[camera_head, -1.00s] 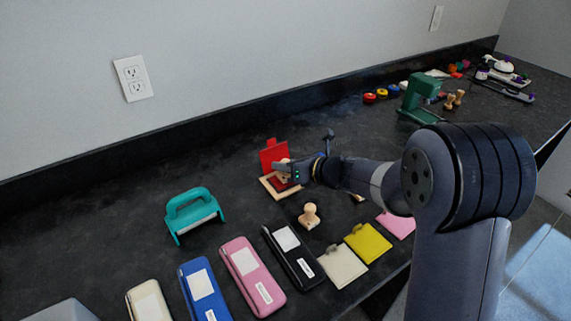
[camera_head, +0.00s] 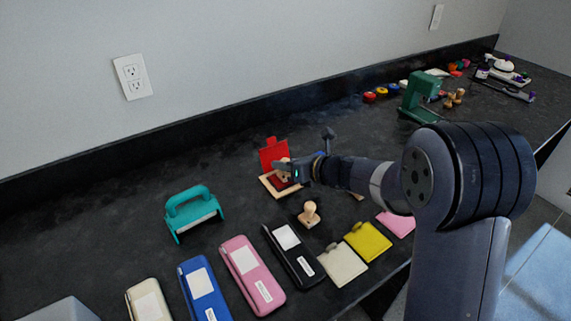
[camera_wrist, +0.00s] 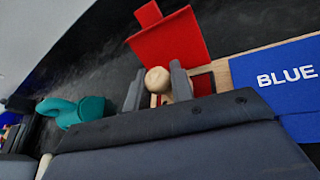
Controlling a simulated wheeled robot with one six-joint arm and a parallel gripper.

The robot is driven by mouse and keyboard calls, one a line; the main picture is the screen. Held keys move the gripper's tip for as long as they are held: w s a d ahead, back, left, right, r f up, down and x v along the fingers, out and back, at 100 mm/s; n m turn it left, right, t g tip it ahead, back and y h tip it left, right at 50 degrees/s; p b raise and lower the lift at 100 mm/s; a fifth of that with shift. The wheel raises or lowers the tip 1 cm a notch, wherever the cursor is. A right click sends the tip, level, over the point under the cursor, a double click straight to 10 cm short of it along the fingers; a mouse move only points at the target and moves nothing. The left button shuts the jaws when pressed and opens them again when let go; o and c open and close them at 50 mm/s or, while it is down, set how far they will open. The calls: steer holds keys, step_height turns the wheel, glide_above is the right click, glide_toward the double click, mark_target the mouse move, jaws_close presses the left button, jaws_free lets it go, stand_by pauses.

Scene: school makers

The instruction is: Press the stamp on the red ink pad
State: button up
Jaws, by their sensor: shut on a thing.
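The red ink pad (camera_head: 272,153) has its red lid standing open and a wooden base on the dark counter. Its lid also shows in the wrist view (camera_wrist: 170,45), with a strip of the red pad beside my gripper. My gripper (camera_wrist: 157,85) is shut on a wooden stamp (camera_wrist: 158,79), whose round handle top shows between the two fingers. The stamp is over the open pad. Its lower face is hidden by the fingers, so I cannot tell whether it touches the pad.
A blue pad lid marked BLUE (camera_wrist: 285,75) is close on the right. Another wooden stamp (camera_head: 310,213) stands in front. A teal tool (camera_head: 192,212) stands at left. Several pouches, including a pink one (camera_head: 252,275), line the front. A green press (camera_head: 420,97) stands at back right.

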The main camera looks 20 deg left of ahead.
stand_by(0.3)
step_height(320, 180, up, 7)
steer(key=p, duration=0.6)
